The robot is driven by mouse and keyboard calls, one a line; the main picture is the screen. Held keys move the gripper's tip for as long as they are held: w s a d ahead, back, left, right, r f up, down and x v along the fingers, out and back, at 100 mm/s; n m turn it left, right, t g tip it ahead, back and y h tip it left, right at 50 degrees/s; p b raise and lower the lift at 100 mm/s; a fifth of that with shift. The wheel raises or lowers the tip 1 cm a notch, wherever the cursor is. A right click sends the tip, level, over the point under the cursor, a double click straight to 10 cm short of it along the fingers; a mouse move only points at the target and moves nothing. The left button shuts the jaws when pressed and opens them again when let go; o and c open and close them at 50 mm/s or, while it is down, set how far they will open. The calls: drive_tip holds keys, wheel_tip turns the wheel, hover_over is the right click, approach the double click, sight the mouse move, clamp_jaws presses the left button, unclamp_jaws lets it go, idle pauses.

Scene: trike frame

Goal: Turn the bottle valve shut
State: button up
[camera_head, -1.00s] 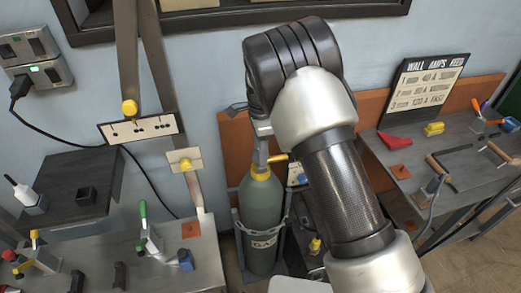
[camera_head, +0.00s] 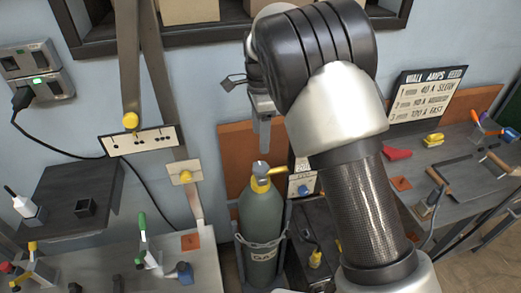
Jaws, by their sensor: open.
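The green gas bottle (camera_head: 262,222) stands upright in a rack against the wall, with a chain around its lower body. Its yellow valve top (camera_head: 261,184) has a grey cap and a yellow lever (camera_head: 276,170) that points to the right. My gripper (camera_head: 264,150) hangs just above the valve and points down, apart from it. It is open, with nothing seen between its fingers. The fingers overlap from this angle, and my arm hides part of the wrist.
A welding bench with clamps (camera_head: 150,256) is at the left. A dark box with a blue knob (camera_head: 303,189) stands right of the bottle. Another bench (camera_head: 460,165) with tools and a sign (camera_head: 430,95) is at the right. A shelf edge is above.

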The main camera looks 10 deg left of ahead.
wheel_tip(320, 180, up, 6)
drive_tip(key=shift+f, duration=0.1)
drive_tip(key=shift+d, duration=0.1)
drive_tip(key=s+d+r+n+t+y+p, duration=0.1)
drive_tip(key=s+d+r+n, duration=0.2)
drive_tip(key=s+d+r, duration=0.35)
drive_tip(key=s+d+r+n+t+y+p, duration=0.15)
drive_tip(key=s+d+r, duration=0.25)
drive_tip(key=d+r, duration=0.5)
drive_tip(key=s+d+f+n+t+h, duration=0.1)
drive_tip(key=s+d+n, duration=0.3)
drive_tip(key=s, duration=0.4)
drive_tip(key=s+d+n+t+h+p, duration=0.1)
drive_tip(key=s+d+n+t, duration=0.1)
drive_tip(key=s+d+n, duration=0.2)
drive_tip(key=s+d, duration=0.3)
drive_tip(key=s, duration=0.2)
drive_tip(key=shift+s+f, duration=0.2)
drive_tip(key=shift+f, duration=0.2)
drive_tip(key=shift+n+h, duration=0.25)
